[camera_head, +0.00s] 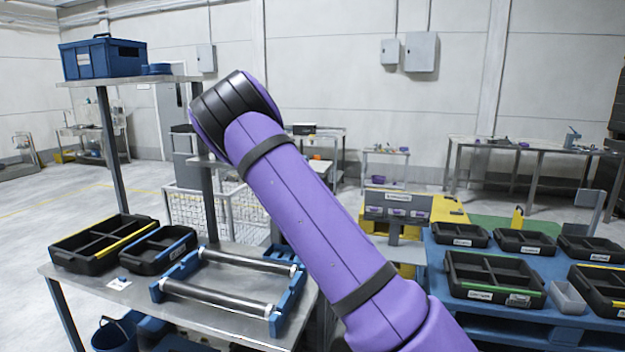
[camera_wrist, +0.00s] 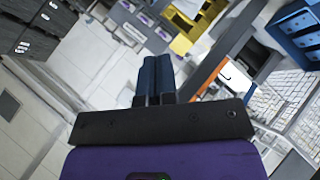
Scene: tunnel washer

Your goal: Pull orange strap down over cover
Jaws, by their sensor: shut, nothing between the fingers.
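In the wrist view my gripper (camera_wrist: 157,60) points away with its two dark blue fingers side by side, shut and empty. In the head view my purple arm rises across the middle and the gripper is hidden behind it. An orange strip (camera_wrist: 211,77) shows in the wrist view, right of the fingertips and apart from them, beside a white panel (camera_wrist: 234,76). I cannot tell whether this strip is the strap. A small orange patch (camera_head: 318,158) shows in the head view, just right of my arm. I cannot make out a cover for certain.
A steel table (camera_head: 227,327) at front left carries black trays (camera_head: 104,240) and a blue-ended roller frame (camera_head: 213,297). A shelf holds a blue box (camera_head: 103,60). A blue platform (camera_head: 480,308) with several bins stands right. A wire cage (camera_head: 228,212) stands behind the table.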

